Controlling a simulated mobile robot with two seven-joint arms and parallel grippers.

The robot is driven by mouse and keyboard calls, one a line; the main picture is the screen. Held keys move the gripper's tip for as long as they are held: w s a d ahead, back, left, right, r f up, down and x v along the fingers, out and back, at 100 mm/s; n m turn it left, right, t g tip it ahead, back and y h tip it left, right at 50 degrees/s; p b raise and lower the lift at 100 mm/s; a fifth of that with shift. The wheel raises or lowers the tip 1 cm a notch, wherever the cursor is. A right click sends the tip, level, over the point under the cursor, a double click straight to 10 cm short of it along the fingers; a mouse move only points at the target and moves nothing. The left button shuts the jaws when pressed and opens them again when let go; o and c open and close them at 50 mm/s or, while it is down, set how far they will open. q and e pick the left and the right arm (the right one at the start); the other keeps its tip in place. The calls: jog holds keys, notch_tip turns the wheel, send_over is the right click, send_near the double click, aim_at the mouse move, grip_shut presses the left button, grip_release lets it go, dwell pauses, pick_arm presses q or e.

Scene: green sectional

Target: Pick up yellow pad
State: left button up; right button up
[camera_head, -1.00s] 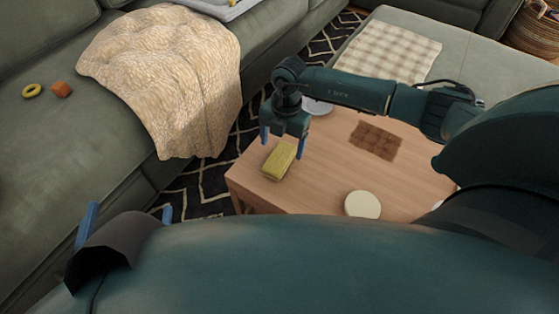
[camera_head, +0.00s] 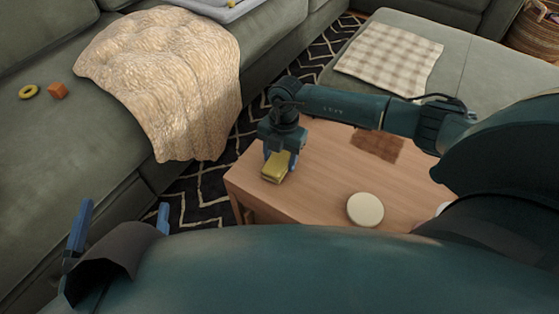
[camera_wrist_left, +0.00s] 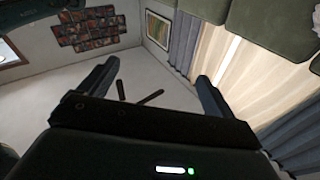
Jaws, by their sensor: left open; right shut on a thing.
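The yellow pad (camera_head: 275,168) is at the left end of the wooden table (camera_head: 310,193) in the head view. My right gripper (camera_head: 279,160) comes down over it from above and is shut on it, with a blue finger on either side. Whether the pad touches the table I cannot tell. My left gripper (camera_head: 120,225) is at the lower left of the head view, open and empty, away from the table. In the left wrist view its two fingers (camera_wrist_left: 152,88) stand wide apart with nothing between them.
A round cream disc (camera_head: 365,210) and a brown mat (camera_head: 378,144) lie on the table. A beige blanket (camera_head: 165,80) drapes over the green sofa (camera_head: 60,135). A yellow ring (camera_head: 28,92) and an orange block (camera_head: 58,90) sit on the sofa.

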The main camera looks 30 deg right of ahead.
jog(key=shift+c, duration=1.2)
jog(key=shift+r, duration=0.25)
notch_tip(320, 180, up, 5)
jog(key=shift+f+p, duration=0.2)
jog(key=shift+p, duration=0.95)
pick_arm(q)
jog(key=shift+a+f+g+y+p, duration=0.1)
jog(key=shift+a+g+y+p, duration=0.45)
jog(key=shift+y+p, duration=0.15)
pick_arm(e)
notch_tip(320, 180, up, 5)
